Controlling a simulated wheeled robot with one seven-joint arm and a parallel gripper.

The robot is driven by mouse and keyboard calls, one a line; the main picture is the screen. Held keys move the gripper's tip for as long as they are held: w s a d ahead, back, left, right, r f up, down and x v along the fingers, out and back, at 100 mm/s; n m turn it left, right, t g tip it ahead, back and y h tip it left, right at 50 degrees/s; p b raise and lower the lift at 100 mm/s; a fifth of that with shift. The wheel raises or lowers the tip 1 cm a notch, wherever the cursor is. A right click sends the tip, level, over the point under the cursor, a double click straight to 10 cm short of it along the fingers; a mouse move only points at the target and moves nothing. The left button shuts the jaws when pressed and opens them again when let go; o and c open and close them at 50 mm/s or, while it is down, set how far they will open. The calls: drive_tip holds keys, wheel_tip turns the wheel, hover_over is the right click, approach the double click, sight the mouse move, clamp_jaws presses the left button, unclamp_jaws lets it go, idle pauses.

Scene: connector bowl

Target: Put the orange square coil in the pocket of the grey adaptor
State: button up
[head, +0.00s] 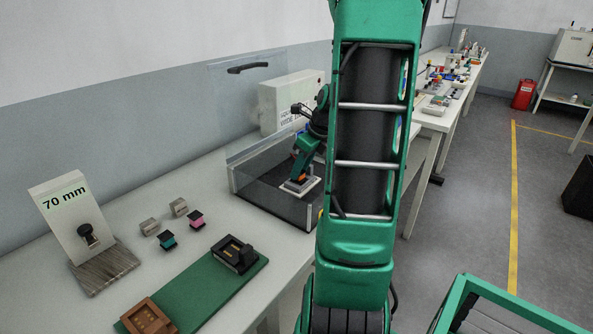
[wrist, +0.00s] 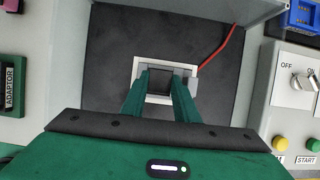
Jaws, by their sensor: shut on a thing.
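My gripper (head: 303,168) points down inside a clear-walled box. Its two green fingers show in the wrist view (wrist: 160,82), shut on a dark square-topped piece (wrist: 158,76). In the head view a small orange patch, which I take as the orange square coil (head: 300,179), shows at the fingertips. Below it lies a pale grey square frame, which looks like the grey adaptor (head: 291,188); it also shows in the wrist view (wrist: 138,67). The held piece lines up with the middle of the frame. I cannot tell whether it is inside the pocket or just above it.
The box (head: 272,205) has a dark floor and clear walls close around my gripper. A red wire (wrist: 219,57) runs from the frame. A switch panel (wrist: 292,105) is at right. Teal (head: 167,240) and pink (head: 196,219) pieces and a green mat (head: 195,290) lie outside.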

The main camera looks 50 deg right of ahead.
drive_tip(key=shift+f, duration=0.2)
drive_tip(key=o, duration=0.8)
drive_tip(key=shift+o, duration=0.2)
drive_tip(key=v, duration=1.2)
drive_tip(key=s+a+f+n+g, duration=0.2)
drive_tip(key=s+a+n, duration=0.5)
drive_tip(key=a+n, duration=0.4)
drive_tip(key=s+a+f+n+g, duration=0.2)
drive_tip(key=s+a+n, duration=0.6)
drive_tip(key=n, duration=0.9)
wheel_tip(320, 180, down, 3)
drive_tip(key=a, duration=0.3)
drive_tip(key=shift+s+r+n+g, duration=0.25)
drive_tip(key=shift+n+g, duration=0.05)
drive_tip(key=shift+n, duration=0.1)
